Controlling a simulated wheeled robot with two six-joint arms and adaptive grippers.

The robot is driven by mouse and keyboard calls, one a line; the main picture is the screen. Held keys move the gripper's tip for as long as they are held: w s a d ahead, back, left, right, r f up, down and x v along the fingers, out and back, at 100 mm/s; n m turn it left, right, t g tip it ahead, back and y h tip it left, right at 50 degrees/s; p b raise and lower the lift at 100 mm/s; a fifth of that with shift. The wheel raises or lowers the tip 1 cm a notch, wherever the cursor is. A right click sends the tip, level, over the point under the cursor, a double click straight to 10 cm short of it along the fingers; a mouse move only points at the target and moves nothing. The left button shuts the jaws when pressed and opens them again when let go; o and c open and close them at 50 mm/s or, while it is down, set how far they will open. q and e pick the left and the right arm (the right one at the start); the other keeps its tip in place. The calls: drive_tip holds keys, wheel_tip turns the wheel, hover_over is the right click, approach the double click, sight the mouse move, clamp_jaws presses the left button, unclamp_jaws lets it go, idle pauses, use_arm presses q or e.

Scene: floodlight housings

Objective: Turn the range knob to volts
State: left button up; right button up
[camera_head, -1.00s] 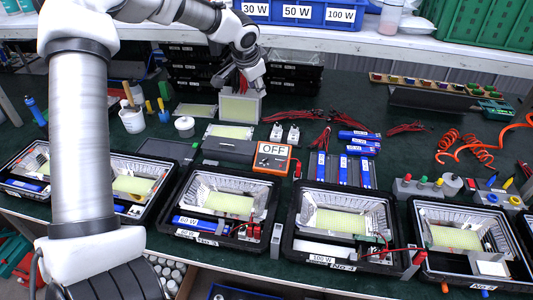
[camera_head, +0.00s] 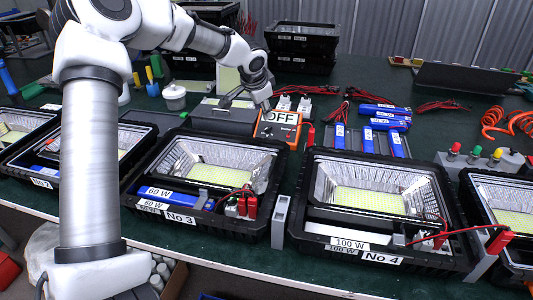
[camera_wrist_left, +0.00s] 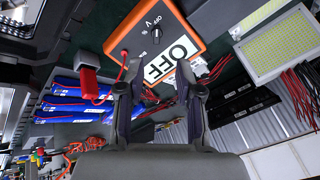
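My left gripper (camera_head: 262,104) is just behind the meter, close to the OFF card. In the wrist view its fingers (camera_wrist_left: 157,75) are apart and empty, on either side of the OFF card, short of the knob.
Open black housings, No 3 (camera_head: 196,224) and No 4 (camera_head: 400,264), line the front. Blue drivers (camera_head: 340,137) and red leads (camera_head: 443,105) lie right of the meter. A grey box (camera_head: 224,116) stands to its left. White connectors (camera_head: 304,105) lie behind it.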

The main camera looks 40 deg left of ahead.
sight(267, 128)
use_arm(q)
drive_tip(key=x, duration=0.9)
drive_tip(key=shift+s+d+f, duration=0.1)
drive_tip(key=shift+s+f, duration=0.15)
drive_tip(key=shift+f, duration=0.1)
clamp_jaws()
